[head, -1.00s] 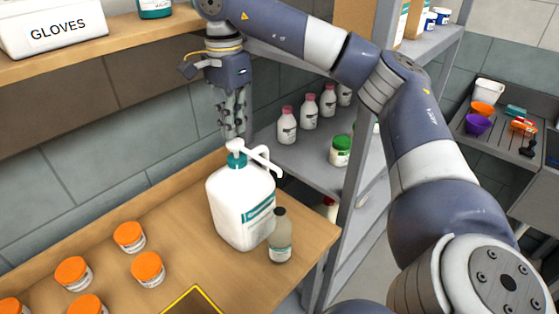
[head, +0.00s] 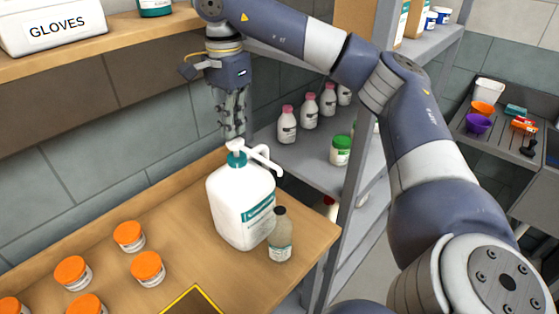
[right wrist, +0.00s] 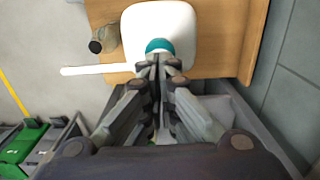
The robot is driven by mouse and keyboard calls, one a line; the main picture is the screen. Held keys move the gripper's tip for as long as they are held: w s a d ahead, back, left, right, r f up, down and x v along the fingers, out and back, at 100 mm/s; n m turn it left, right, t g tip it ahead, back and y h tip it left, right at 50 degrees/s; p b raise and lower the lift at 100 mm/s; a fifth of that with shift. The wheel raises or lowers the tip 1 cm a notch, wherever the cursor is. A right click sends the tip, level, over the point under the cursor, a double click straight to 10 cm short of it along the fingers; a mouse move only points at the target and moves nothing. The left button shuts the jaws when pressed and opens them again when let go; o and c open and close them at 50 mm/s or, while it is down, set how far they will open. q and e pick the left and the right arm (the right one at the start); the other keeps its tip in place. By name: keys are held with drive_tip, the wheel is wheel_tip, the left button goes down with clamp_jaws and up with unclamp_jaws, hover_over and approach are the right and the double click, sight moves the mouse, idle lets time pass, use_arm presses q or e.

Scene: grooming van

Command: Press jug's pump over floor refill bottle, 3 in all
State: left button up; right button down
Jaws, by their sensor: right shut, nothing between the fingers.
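The white jug (head: 240,208) stands upright on the wooden table, with a teal collar and a white pump (head: 240,147) whose spout points right. A small grey bottle with a dark cap (head: 280,236) stands beside it, below the spout's end. In the right wrist view the jug (right wrist: 181,29) is below me, and the spout (right wrist: 95,70) runs left past the bottle's dark cap (right wrist: 96,46). My right gripper (head: 233,134) is shut and empty, pointing down at the pump head. I cannot tell whether its tips touch it. My left gripper is out of view.
Several orange-lidded jars (head: 129,236) stand on the table (head: 185,212) to the left. A grey shelf (head: 308,158) holds pink-capped bottles (head: 287,124) and a green-lidded jar (head: 341,150). A wooden shelf (head: 128,43) carries a gloves box (head: 52,27).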

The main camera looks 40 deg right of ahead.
sight(235, 141)
drive_tip(key=shift+f+b, duration=0.95)
drive_tip(key=shift+f, duration=0.8)
drive_tip(key=shift+s, duration=0.1)
drive_tip(key=shift+r, duration=0.15)
drive_tip(key=shift+r+p, duration=1.7)
drive_tip(key=shift+r, duration=0.05)
drive_tip(key=shift+f, duration=0.2)
